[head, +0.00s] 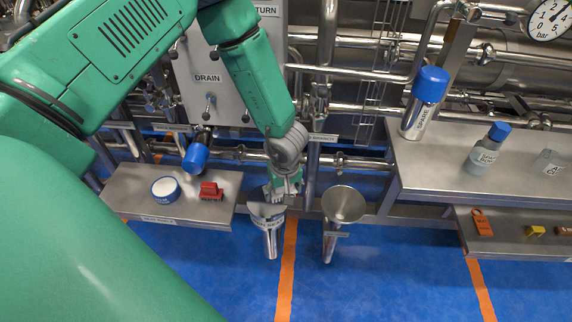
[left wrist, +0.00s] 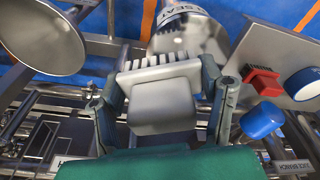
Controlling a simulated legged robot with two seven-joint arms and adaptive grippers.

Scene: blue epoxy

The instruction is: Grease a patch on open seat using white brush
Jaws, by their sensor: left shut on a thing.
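My left gripper (head: 283,184) reaches down from above at the shelf's front edge. In the left wrist view its two fingers are shut on the white brush (left wrist: 162,108), a pale block with a row of bristles along its far edge. The open seat (head: 268,228) is a metal cup on a tube, directly below the gripper. In the left wrist view the seat (left wrist: 205,38), its label partly reading "SEAT", lies just beyond the bristles. I cannot tell whether the bristles touch it. The gripper hides part of its mouth. My right gripper is not in view.
The left shelf (head: 130,194) holds a blue-and-white tin (head: 166,189) and a red block (head: 211,191). A blue-capped canister (head: 425,103) and bottle (head: 488,150) stand on the right bench (head: 430,165). Pipes run behind.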

